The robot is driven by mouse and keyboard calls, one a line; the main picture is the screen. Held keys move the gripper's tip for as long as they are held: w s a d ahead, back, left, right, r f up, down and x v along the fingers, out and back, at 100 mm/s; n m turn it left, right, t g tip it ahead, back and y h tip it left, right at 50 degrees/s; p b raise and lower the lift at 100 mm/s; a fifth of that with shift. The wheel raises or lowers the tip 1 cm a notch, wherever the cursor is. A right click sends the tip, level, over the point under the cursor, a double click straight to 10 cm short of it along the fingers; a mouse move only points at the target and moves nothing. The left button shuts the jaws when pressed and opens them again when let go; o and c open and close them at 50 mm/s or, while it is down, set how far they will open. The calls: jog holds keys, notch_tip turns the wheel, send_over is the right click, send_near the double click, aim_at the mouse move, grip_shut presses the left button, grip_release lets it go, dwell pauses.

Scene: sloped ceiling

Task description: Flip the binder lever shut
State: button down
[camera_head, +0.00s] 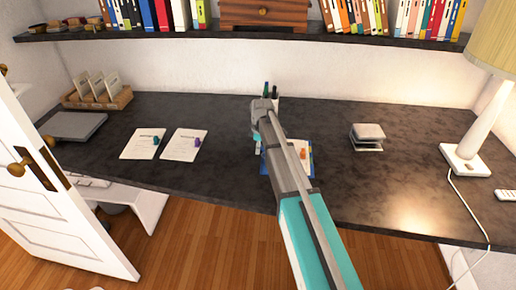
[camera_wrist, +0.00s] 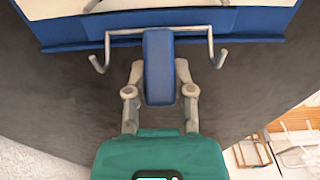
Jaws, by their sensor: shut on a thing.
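The blue binder (camera_wrist: 70,36) lies at the top of the wrist view, with white paper inside. A metal wire bar with hooked ends runs along its edge. The blue binder lever (camera_wrist: 158,62) sticks out from the middle of this bar towards me. My gripper (camera_wrist: 160,82) has one finger on each side of the lever and is shut on it. In the head view the binder (camera_head: 264,167) lies on the dark desk, mostly hidden behind my arm. The lever and my gripper's fingers cannot be made out there.
A grey stacked object (camera_head: 368,137) and a lamp (camera_head: 466,158) stand to the right. A pen holder (camera_head: 275,100) stands behind my arm. A book shelf (camera_head: 270,35) runs above the desk (camera_head: 225,185).

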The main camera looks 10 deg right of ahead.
jog(key=y, duration=0.1)
jog(key=d+y, duration=0.1)
jog(key=t+y+b, duration=0.1)
jog(key=y, duration=0.1)
jog(key=shift+s+d+r, duration=0.15)
jog(key=shift+s+r, duration=0.1)
jog(key=shift+r, duration=0.05)
jog(key=y+b, duration=0.2)
jog(key=shift+d+r+t+y, duration=0.2)
jog(key=shift+d+t+y, duration=0.1)
jog(key=shift+d, duration=0.05)
jog(key=shift+s+d+r+y, duration=0.1)
jog(key=shift+r+y, duration=0.05)
jog(key=shift+y, duration=0.25)
jog(key=shift+c, duration=2.2)
grip_release()
jog(key=shift+r+h, duration=0.1)
jog(key=shift+h, duration=0.2)
